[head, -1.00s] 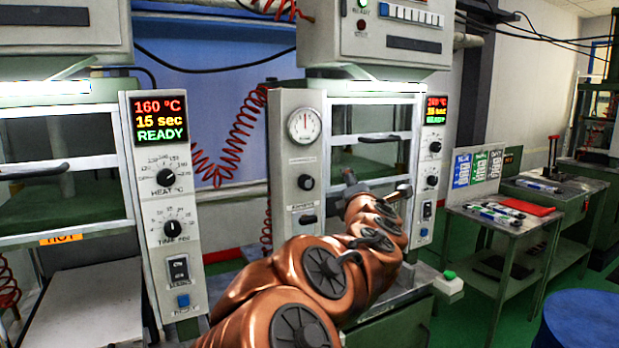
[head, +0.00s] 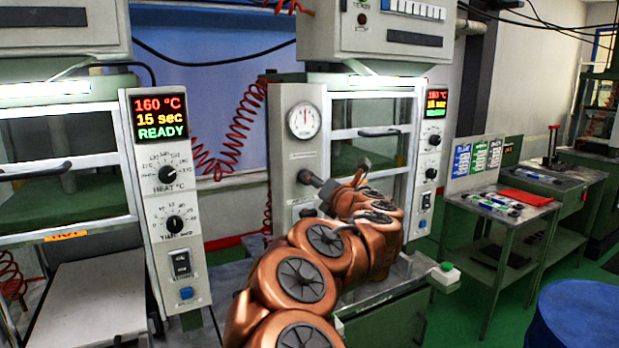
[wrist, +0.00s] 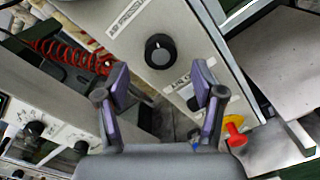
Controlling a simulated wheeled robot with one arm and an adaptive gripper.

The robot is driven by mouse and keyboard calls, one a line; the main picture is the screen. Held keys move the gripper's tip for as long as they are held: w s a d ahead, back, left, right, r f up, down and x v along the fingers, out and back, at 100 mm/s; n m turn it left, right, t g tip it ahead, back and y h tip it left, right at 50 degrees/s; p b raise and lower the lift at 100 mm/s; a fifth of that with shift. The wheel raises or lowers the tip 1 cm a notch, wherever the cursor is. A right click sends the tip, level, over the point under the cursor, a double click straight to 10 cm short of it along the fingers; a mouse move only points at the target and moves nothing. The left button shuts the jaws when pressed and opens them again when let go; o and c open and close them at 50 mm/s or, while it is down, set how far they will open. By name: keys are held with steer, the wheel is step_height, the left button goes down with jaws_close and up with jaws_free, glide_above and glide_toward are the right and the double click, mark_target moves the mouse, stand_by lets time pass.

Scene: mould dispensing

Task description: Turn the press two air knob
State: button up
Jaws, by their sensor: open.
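The press two air knob (wrist: 160,51) is a round black knob with a pale mark. It sits on the light grey panel (wrist: 125,25) under an air pressure label in the wrist view. My gripper (wrist: 162,88) is open, its two purple-padded fingers spread below the knob in the picture, with nothing between them. I see no contact with the knob. In the head view my gripper (head: 326,188) is in front of press two's left panel (head: 295,98), close to the knob, and partly covers that area. The round gauge (head: 304,120) is above it.
A second label and a partly covered dark control lie near the right finger in the wrist view. A red handle on a yellow plate (wrist: 236,136) is at lower right. A red coiled hose (wrist: 70,52) hangs left of the panel. Press one's control panel (head: 165,200) stands left.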

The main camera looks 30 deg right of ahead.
steer(key=shift+w+d+p, duration=0.15)
steer(key=shift+w+p, duration=0.1)
steer(key=shift+w, duration=0.95)
steer(key=shift+w+d+p, duration=0.15)
steer(key=shift+w+p, duration=0.05)
steer(key=shift+w, duration=0.95)
steer(key=shift+c, duration=0.3)
steer(key=c, duration=1.1)
steer(key=shift+m, duration=0.3)
steer(key=m+p, duration=0.2)
steer(key=m, duration=0.2)
steer(key=shift+r+m+p, duration=0.1)
steer(key=shift+m+p, duration=0.3)
steer(key=m+p, duration=0.3)
steer(key=m, duration=0.3)
